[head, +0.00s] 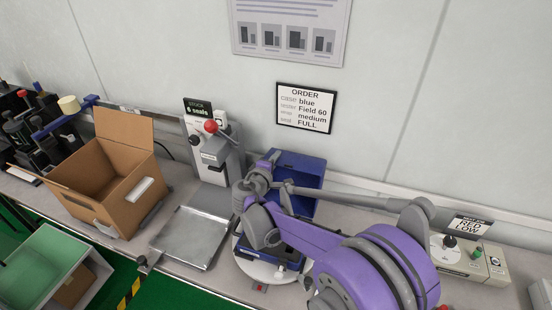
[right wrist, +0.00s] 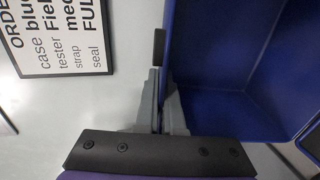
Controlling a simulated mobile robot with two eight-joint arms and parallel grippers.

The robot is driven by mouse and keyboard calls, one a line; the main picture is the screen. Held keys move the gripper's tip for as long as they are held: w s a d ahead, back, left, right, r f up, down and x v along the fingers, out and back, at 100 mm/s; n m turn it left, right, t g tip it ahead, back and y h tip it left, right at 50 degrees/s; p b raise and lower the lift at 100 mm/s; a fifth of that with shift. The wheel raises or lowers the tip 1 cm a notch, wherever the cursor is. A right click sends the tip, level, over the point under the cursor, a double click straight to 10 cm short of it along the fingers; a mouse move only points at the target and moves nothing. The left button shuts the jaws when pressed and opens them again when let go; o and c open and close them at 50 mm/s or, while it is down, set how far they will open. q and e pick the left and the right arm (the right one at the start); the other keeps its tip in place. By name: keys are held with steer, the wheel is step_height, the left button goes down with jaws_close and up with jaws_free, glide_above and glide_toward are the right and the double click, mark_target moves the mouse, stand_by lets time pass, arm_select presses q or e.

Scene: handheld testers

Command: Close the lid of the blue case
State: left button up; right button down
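The blue case stands open on a white round plate (head: 252,268). Its lid (head: 304,167) is raised roughly upright at the back, and its lower part (head: 289,256) is largely hidden by my purple right arm. My right gripper (head: 287,190) is at the left edge of the lid. In the right wrist view the lid's hollow blue inside (right wrist: 235,65) fills the right side. There my right gripper's grey fingers (right wrist: 163,102) are close together with the lid's side wall between them. My left gripper is not in view.
An open cardboard box (head: 100,190) and a metal tray (head: 187,238) stand to the left. A press with a red knob (head: 211,127) is behind. A control box (head: 475,262) is at right. An order card (head: 305,108) hangs on the wall.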

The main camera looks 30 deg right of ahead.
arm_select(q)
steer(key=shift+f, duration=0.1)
arm_select(e)
steer(key=shift+s+a, duration=0.1)
